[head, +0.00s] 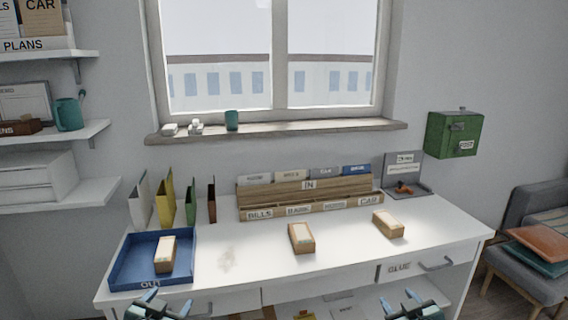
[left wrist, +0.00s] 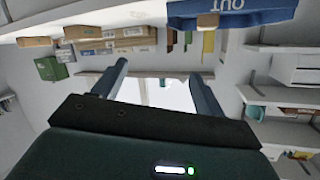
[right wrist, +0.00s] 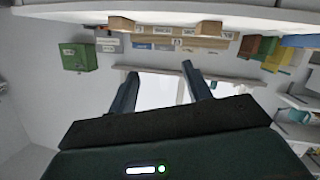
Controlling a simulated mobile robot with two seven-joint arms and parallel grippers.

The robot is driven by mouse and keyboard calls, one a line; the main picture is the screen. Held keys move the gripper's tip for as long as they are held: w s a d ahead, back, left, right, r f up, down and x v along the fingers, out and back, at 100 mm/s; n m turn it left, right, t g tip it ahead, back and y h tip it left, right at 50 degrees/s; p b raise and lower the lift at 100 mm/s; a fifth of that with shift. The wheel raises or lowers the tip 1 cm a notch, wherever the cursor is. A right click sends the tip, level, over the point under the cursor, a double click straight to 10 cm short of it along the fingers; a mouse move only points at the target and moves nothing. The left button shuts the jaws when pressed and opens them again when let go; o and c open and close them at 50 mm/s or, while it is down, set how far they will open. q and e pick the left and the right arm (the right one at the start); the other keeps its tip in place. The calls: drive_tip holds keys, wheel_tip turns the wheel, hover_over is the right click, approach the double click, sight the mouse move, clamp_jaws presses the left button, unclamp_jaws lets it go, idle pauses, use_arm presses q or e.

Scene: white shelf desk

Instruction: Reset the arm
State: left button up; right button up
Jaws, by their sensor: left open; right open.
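My left gripper (head: 158,303) is at the bottom of the head view, in front of the desk's front edge and below the blue OUT tray. Its two fingers stand apart and hold nothing; they also show apart in the left wrist view (left wrist: 160,78). My right gripper (head: 412,302) is in front of the desk below the drawer marked GLUE. Its fingers are apart and empty in the right wrist view (right wrist: 160,80). Both wrist views look upside down toward the window and wall.
The white desk (head: 345,255) holds a blue OUT tray (head: 120,275) with a wooden box (head: 165,255) in it. Two more wooden boxes (head: 301,238) (head: 388,224) stand on the desktop. A wooden IN rack (head: 345,187) and upright folders (head: 190,204) are at the back. A green box (head: 454,133) hangs on the wall.

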use_arm(q)
drive_tip(key=s+d+f+g+h, duration=0.1)
drive_tip(key=s+d+f, duration=0.2)
drive_tip(key=s, duration=0.6)
drive_tip(key=s+d+f+g+h, duration=0.1)
drive_tip(key=s+d+f, duration=0.3)
drive_tip(key=s, duration=0.6)
drive_tip(key=s+d+f+g, duration=0.2)
drive_tip(key=s+d+f, duration=0.2)
drive_tip(key=s, duration=0.6)
drive_tip(key=shift+d+n+h, duration=0.4)
drive_tip(key=shift+d, duration=0.4)
use_arm(e)
drive_tip(key=s+a+f+g+y, duration=0.1)
drive_tip(key=s+a+f, duration=0.2)
drive_tip(key=s, duration=0.6)
drive_tip(key=s+a+f+g+y, duration=0.1)
drive_tip(key=s+a+f, duration=0.3)
drive_tip(key=s, duration=0.6)
drive_tip(key=s+a+f+g, duration=0.2)
drive_tip(key=s+a+f, duration=0.2)
drive_tip(key=s, duration=0.6)
drive_tip(key=shift+a+m+y, duration=0.4)
drive_tip(key=shift+a, duration=0.4)
